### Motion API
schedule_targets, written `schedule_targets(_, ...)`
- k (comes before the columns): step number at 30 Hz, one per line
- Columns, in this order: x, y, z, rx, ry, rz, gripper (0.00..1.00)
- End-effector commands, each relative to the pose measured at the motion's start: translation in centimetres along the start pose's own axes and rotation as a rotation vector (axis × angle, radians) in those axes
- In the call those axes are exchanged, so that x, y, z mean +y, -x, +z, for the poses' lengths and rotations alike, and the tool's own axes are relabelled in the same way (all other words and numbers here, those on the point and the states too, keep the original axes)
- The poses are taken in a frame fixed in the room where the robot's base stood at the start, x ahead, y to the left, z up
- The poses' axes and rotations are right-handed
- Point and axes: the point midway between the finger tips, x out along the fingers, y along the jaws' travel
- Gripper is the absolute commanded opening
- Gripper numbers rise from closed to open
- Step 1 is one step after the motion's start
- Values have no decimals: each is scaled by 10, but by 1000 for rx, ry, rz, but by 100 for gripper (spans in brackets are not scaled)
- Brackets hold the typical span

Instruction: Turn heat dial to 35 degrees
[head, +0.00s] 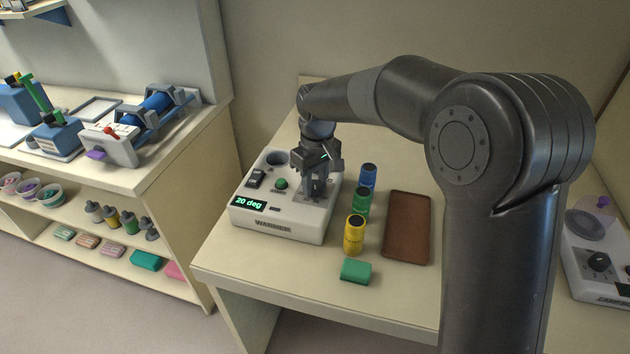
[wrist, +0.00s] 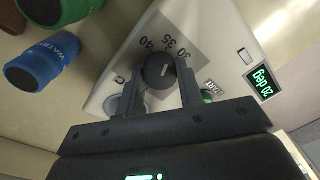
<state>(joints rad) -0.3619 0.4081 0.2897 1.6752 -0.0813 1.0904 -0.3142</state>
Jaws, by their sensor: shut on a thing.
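The white warmer box (head: 272,228) stands on the table, and its green display (head: 250,205) reads 20 deg. The display also reads 20 deg in the wrist view (wrist: 264,82). The dark round heat dial (wrist: 158,70) sits on a grey plate with the marks 30, 35 and 40 beside it. A pale line shows on the dial, but which mark it points to is unclear. My gripper (head: 317,194) is over the right part of the box, pointing down. In the wrist view my gripper (wrist: 159,80) has one finger on each side of the dial, shut on it.
Blue (head: 368,176), green (head: 361,203) and yellow (head: 354,236) bottles stand right of the warmer, close to my gripper. A green block (head: 355,270) lies in front of them, and a brown tray (head: 407,228) is further right. The box also has a green button (head: 281,184) and a black switch (head: 255,178).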

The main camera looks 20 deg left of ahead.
Motion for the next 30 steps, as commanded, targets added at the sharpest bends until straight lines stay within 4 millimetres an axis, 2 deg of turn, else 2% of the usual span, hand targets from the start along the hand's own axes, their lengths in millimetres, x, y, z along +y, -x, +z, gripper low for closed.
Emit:
schedule_targets(6,0,1,0,2,-1,1,11)
schedule_targets(7,0,1,0,2,-1,1,36)
schedule_targets(14,0,0,0,1,-1,0,55)
schedule_targets(23,0,3,0,1,-1,1,55)
schedule_targets(26,0,14,0,2,-1,1,55)
schedule_targets(30,0,41,-1,4,-1,2,55)
